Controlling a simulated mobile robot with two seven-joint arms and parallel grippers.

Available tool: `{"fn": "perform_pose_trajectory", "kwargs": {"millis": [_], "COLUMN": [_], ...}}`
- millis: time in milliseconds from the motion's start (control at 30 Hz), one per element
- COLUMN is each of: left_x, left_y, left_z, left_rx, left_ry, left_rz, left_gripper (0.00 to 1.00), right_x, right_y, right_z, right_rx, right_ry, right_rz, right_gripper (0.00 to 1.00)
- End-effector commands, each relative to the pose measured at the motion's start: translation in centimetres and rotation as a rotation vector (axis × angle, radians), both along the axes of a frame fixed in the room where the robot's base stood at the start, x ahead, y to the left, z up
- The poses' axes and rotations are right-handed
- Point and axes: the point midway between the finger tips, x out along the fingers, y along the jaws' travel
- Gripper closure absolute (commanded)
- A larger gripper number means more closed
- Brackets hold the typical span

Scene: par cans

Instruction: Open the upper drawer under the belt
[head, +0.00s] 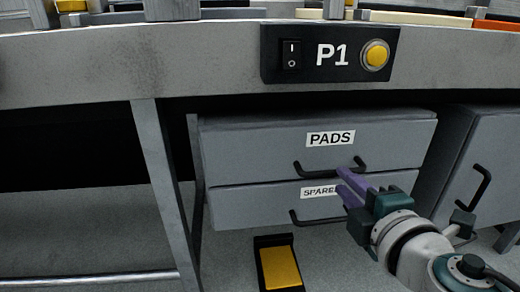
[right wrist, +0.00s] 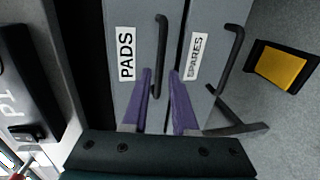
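The upper drawer (head: 250,150), grey and labelled PADS, sits under the belt and looks shut. Its dark bar handle (head: 318,173) runs across the front; in the right wrist view the handle (right wrist: 161,45) stands upright, its lower end near the fingertips. My right gripper (head: 342,180) has purple fingers at the right part of this handle. In the right wrist view the fingers (right wrist: 160,72) are apart, with the handle's end in line with the gap. I cannot tell whether they touch it. My left gripper is not in view.
The lower SPARES drawer (head: 245,208) with its own handle (head: 315,219) is just below. A yellow pedal (head: 280,268) is on the floor. A grey cabinet (head: 465,160) stands to the right. Above is the P1 panel (head: 330,54); a table leg (head: 160,170) is left.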

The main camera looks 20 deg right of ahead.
Motion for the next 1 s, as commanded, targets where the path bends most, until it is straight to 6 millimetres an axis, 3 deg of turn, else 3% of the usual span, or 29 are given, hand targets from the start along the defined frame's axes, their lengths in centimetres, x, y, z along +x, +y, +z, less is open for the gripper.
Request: {"fn": "perform_pose_trajectory", "kwargs": {"millis": [100,300,667,900,1000], "left_x": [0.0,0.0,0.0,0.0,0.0], "left_y": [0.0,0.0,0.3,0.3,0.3], "left_z": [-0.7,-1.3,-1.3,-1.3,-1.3], "left_rx": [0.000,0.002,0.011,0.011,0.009], "left_ry": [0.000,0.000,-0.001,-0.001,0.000], "left_rz": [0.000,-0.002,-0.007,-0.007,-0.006], "left_gripper": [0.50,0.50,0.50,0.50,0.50], "right_x": [2.2,4.4,5.0,5.0,5.0], "right_y": [-0.5,-1.1,-1.2,-1.2,-1.2], "right_z": [-0.6,-1.1,-1.1,-1.1,-1.1], "right_rx": [-0.001,-0.001,0.001,0.001,0.001], "right_ry": [-0.003,-0.001,0.001,0.000,0.000], "right_rz": [-0.001,0.000,0.000,0.000,-0.001], "right_gripper": [0.73,0.73,0.73,0.98,1.00]}}
